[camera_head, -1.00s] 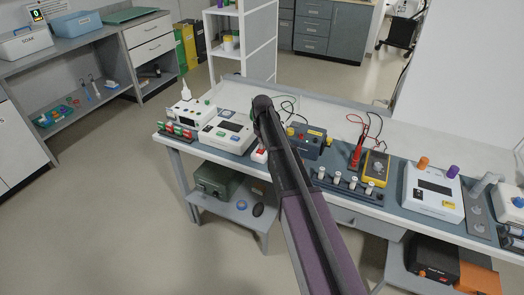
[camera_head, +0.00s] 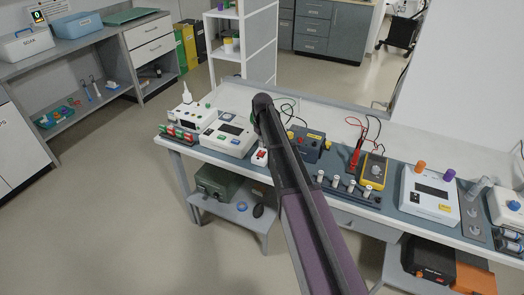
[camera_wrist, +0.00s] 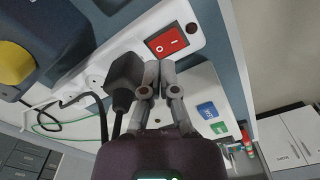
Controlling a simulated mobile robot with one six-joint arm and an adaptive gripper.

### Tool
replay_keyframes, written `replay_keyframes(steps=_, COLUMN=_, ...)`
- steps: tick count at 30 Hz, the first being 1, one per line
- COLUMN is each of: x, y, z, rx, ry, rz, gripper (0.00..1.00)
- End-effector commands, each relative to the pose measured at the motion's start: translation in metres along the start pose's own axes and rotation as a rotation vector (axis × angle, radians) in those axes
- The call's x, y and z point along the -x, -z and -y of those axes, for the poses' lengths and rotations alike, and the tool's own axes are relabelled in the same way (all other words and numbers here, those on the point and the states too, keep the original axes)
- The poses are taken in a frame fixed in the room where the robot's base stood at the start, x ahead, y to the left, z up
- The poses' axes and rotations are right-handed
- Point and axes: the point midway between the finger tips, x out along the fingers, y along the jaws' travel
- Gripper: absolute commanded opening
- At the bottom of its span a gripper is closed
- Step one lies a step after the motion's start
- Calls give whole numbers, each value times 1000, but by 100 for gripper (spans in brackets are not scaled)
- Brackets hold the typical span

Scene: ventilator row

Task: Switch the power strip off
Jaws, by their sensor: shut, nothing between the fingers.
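The power strip (camera_wrist: 128,48) is a white bar lying diagonally across the upper part of the wrist view. Its red rocker switch (camera_wrist: 167,41), marked O and I, sits near one end, beside a small dark red round light (camera_wrist: 192,28). I cannot tell which side of the rocker is pressed. A black plug (camera_wrist: 124,72) with a cord sits in a socket beside the switch. My gripper (camera_wrist: 159,68) is shut and empty, its fingertips just below the switch in the picture; contact is unclear. In the head view, the strip (camera_head: 260,156) shows partly beside my arm, which hides my gripper.
A white device with blue and green buttons (camera_head: 228,133) stands left of the strip. A blue box with yellow knobs (camera_head: 309,143) stands to the right. Farther right are a yellow multimeter (camera_head: 373,170) and another white device (camera_head: 430,194). The bench is crowded; floor at left is free.

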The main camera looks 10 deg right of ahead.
Motion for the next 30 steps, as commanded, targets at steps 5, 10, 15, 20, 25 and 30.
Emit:
replay_keyframes(steps=5, x=13, y=0, z=0, rx=0, ry=0, rz=0, gripper=0)
replay_keyframes(steps=10, x=23, y=0, z=0, rx=0, ry=0, rz=0, gripper=0)
replay_keyframes(steps=15, x=32, y=0, z=0, rx=0, ry=0, rz=0, gripper=0)
replay_keyframes(steps=20, x=39, y=0, z=0, rx=0, ry=0, rz=0, gripper=0)
replay_keyframes(steps=25, x=39, y=0, z=0, rx=0, ry=0, rz=0, gripper=0)
replay_keyframes(steps=30, x=39, y=0, z=0, rx=0, ry=0, rz=0, gripper=0)
